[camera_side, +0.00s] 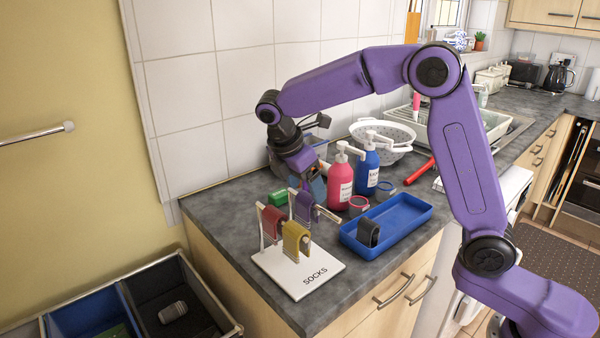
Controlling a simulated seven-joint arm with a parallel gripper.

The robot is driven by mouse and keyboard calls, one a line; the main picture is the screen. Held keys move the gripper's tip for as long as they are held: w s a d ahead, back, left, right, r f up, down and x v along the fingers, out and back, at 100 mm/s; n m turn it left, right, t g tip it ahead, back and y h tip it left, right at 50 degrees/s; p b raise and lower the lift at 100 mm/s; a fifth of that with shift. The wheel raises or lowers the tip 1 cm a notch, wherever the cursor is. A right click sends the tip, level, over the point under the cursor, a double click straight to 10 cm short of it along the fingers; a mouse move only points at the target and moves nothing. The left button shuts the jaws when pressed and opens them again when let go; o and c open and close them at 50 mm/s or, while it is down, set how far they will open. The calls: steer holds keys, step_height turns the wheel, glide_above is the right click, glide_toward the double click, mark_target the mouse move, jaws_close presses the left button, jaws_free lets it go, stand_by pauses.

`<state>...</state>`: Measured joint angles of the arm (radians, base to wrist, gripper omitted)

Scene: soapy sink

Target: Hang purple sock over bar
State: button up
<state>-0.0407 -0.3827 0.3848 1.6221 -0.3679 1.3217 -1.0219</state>
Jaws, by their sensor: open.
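A white rack (298,282) marked SOCKS stands at the counter's front left corner and carries two bars. The purple sock (304,206) appears draped over the rear bar. A red sock (271,222) and a yellow sock (296,238) hang over the front bar. My gripper (314,188) is open, pointing down just behind and above the purple sock. I see no sock between its fingers, though the fingertips are partly hard to make out. A dark grey sock (368,232) is in the blue tray (409,212).
Pink (341,180) and blue (368,165) pump bottles stand close to the right of my gripper. A white colander (384,136) is farther back. Divided bins (180,262) stand below, left of the counter.

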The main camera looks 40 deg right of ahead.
steer(key=v, duration=1.7)
steer(key=shift+r, duration=0.15)
steer(key=s+d+f+m+y, duration=0.1)
steer(key=s+d+f, duration=0.2)
steer(key=s+f, duration=0.3)
steer(key=s+d+f+m+y, duration=0.2)
steer(key=s+f, duration=0.5)
steer(key=s, duration=0.8)
steer(key=s+d+f+m+y, duration=0.2)
steer(key=s+d+f, duration=0.3)
steer(key=s, duration=0.6)
steer(key=shift+s+f, duration=0.25)
steer(key=shift+f, duration=0.55)
